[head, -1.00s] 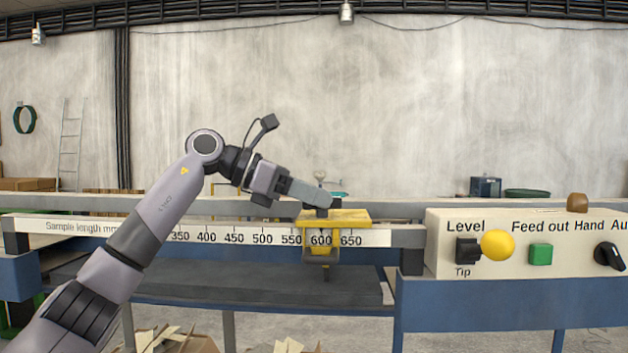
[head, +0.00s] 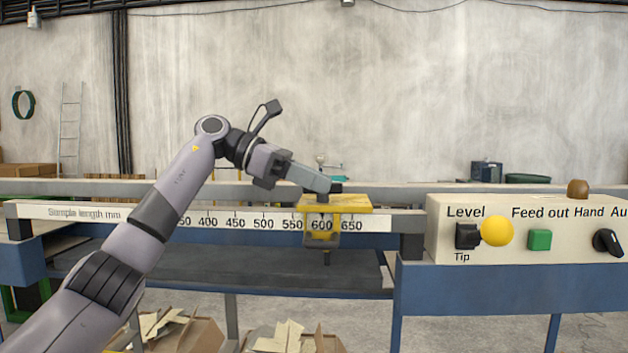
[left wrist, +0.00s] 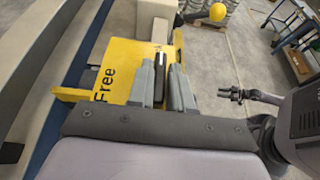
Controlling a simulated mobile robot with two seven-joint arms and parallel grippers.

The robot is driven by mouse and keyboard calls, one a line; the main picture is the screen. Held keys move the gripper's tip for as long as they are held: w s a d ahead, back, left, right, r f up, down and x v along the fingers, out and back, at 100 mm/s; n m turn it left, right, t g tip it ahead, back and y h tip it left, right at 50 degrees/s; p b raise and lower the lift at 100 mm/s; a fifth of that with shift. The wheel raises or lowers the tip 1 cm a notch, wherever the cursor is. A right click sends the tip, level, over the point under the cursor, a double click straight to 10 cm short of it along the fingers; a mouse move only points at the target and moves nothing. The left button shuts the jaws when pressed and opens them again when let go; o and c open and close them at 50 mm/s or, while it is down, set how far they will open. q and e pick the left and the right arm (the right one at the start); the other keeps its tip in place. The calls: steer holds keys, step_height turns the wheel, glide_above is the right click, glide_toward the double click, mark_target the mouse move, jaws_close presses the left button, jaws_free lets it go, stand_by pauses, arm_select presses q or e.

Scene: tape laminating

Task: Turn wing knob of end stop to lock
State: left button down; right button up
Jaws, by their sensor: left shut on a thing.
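The yellow end stop (head: 350,204) sits on the sample-length rail (head: 262,220), at about the 600 mark. My left gripper (head: 326,189) reaches down to its top from the left. In the left wrist view, my left gripper (left wrist: 172,88) is shut on the dark wing knob (left wrist: 176,84), with a grey finger on each side. The yellow top plate (left wrist: 118,68) there bears the word "Free". The fingers hide much of the knob in the head view.
A control panel (head: 550,215) with a yellow ball knob (head: 497,231) and a green button (head: 540,240) stands right of the end stop. Boxes of scrap (head: 180,333) stand on the floor below the rail.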

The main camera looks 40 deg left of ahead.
arm_select(q)
steer(key=c, duration=1.1)
jaws_free()
steer(key=shift+f, duration=0.1)
steer(key=v, duration=0.7)
